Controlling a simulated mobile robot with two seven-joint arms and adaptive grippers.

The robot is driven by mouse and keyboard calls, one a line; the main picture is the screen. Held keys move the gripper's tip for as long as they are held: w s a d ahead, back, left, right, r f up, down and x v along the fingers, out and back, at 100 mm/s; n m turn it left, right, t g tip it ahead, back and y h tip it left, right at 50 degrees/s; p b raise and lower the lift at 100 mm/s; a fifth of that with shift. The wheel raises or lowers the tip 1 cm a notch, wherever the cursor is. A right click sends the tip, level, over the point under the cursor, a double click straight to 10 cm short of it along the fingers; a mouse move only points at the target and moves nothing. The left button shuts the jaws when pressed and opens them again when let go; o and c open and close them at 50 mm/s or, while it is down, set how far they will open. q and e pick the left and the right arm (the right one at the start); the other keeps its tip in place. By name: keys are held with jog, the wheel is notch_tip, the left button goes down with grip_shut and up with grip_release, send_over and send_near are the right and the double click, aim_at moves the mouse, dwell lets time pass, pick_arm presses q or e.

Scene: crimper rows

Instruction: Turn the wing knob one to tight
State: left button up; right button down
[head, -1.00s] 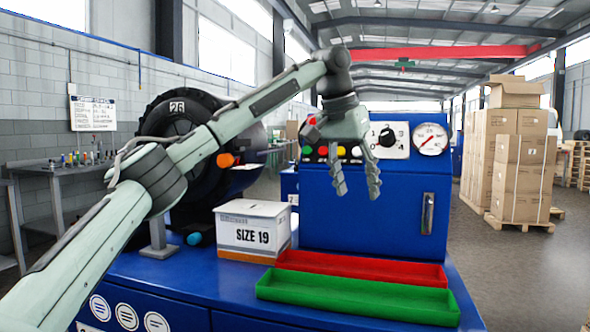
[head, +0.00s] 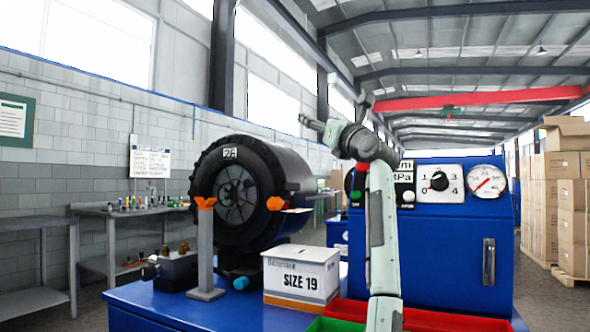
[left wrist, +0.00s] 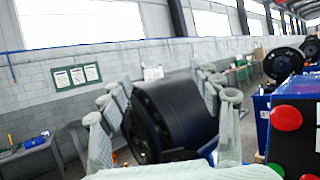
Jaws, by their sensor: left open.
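An orange wing knob (head: 206,203) sits on top of a grey post at the left of the blue bench. A second orange knob (head: 275,203) shows at the front of the black drum machine (head: 237,192). I cannot tell which one is knob one. My left gripper (head: 312,124) is raised above and right of both knobs, well apart from them, and points left. In the left wrist view its fingers (left wrist: 160,92) are spread and empty, with the black drum (left wrist: 172,115) beyond them. My right gripper is not in view.
A white SIZE 19 box (head: 300,275) stands right of the post. A dark block with brass fittings (head: 178,270) is left of it. A blue console (head: 455,245) with dial and gauge stands behind my arm. Red (head: 450,322) and green (head: 335,325) trays lie in front.

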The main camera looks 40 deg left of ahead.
aim_at(294, 195)
pick_arm(q)
jog(key=a+f+g+h, duration=0.1)
jog(key=f, duration=0.4)
jog(key=a+f+n+g+h, duration=0.1)
jog(key=a+f, duration=0.1)
jog(key=f, duration=0.3)
jog(key=a+f+g+h, duration=0.1)
jog(key=f+h, duration=0.1)
jog(key=f, duration=0.3)
jog(key=shift+w+a+g, duration=0.2)
jog(key=shift+a+g, duration=0.1)
jog(key=shift+a, duration=0.1)
jog(key=p+x, duration=0.1)
jog(key=x, duration=0.5)
jog(key=shift+a, duration=0.1)
jog(key=shift+w+a, duration=0.25)
jog(key=shift+a, duration=0.35)
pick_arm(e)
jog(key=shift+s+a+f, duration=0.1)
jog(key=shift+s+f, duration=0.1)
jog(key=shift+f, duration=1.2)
pick_arm(q)
jog(key=c, duration=1.2)
